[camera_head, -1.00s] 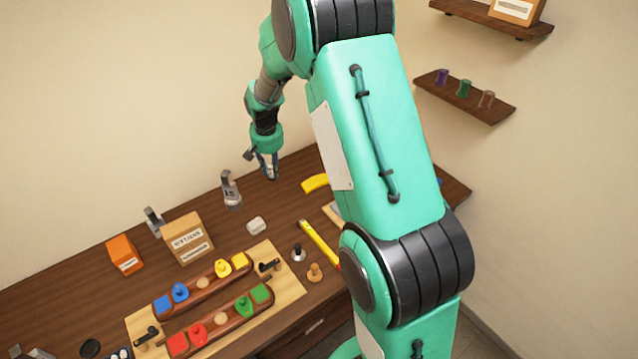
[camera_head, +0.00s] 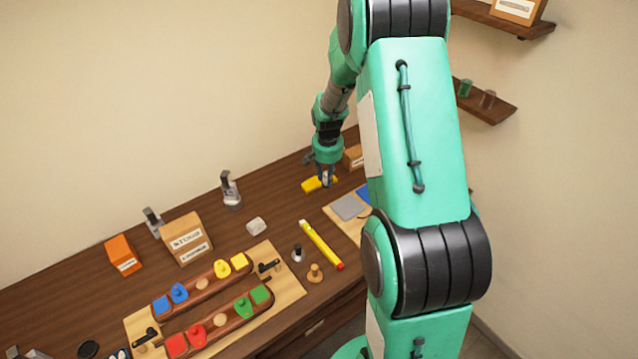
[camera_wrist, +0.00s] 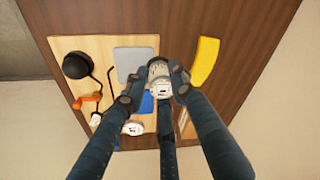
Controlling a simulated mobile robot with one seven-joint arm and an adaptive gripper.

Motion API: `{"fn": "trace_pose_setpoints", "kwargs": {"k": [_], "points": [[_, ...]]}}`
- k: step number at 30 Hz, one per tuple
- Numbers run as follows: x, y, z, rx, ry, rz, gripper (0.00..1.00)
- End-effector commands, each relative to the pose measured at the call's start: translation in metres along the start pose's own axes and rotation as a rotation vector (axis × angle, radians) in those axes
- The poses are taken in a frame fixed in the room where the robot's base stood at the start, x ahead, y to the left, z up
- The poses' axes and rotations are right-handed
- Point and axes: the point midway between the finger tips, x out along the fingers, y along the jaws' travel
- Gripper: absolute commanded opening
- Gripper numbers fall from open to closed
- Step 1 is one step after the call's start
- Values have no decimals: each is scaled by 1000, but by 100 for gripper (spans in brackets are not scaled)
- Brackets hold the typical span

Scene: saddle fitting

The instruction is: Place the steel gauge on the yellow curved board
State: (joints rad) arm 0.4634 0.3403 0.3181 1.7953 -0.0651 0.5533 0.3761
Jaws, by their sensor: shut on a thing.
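My gripper (camera_head: 326,178) is at the back right of the table. In the wrist view (camera_wrist: 158,86) its fingers are shut on a short silver-and-white cylinder, which I take to be the steel gauge (camera_wrist: 157,69). The yellow curved board (camera_wrist: 204,61) lies on the dark wood table, just right of the held gauge in the wrist view. The gauge is too small to make out in the head view.
A wooden board (camera_wrist: 66,45) carries a grey plate (camera_wrist: 135,62), a blue plate, a black knob (camera_wrist: 77,66) and an orange crank. In the head view, a yellow level (camera_head: 321,244), a cardboard box (camera_head: 185,240) and a tray with coloured blocks stand left or nearer. A box stands behind my gripper.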

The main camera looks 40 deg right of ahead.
Motion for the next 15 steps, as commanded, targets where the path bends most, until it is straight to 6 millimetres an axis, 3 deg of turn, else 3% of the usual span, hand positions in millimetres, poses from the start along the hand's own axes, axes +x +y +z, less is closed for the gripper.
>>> {"fn": "trace_pose_setpoints", "kwargs": {"k": [7,15], "points": [[58,1,9,0,-3,1,0],[88,1,12,-1,0,0,0]]}}
